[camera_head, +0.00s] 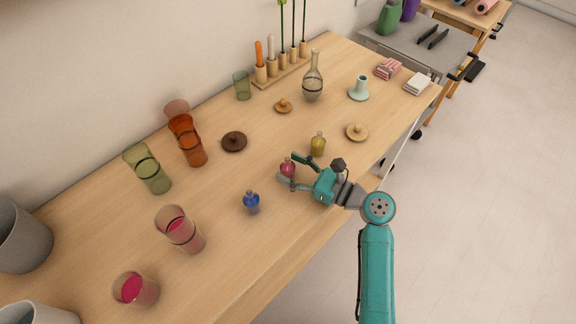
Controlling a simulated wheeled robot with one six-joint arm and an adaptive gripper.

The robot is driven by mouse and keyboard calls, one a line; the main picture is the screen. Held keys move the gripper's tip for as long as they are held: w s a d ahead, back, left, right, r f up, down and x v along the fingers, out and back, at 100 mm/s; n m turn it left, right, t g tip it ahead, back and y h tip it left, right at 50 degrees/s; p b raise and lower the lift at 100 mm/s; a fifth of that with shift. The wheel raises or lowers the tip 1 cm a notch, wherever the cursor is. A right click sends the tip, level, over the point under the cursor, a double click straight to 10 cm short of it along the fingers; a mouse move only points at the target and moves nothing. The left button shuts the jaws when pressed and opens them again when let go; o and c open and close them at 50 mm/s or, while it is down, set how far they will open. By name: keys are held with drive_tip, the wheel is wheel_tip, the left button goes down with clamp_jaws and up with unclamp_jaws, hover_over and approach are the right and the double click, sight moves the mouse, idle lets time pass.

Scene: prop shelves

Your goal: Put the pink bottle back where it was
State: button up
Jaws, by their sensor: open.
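The pink bottle (288,168) is a small round pink-red bottle standing on the wooden table (240,265). My gripper (288,170) reaches in from the right, low over the table, with its teal and grey fingers open. One finger is behind the pink bottle and the other is in front of it, so the bottle shows between the fingertips. I cannot tell whether either finger touches it. The lower part of the bottle is partly hidden by the front finger.
A blue bottle (251,202) stands left of my gripper, and a yellow bottle (318,144) stands close behind it. Glass tumblers (180,230) stand at the left. A brown lid (234,142) and a wooden lid (357,132) lie nearby. Bare table lies in front.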

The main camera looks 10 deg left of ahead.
drive_tip(key=v, duration=1)
drive_tip(key=shift+s+d, duration=0.15)
drive_tip(key=shift+d, duration=0.2)
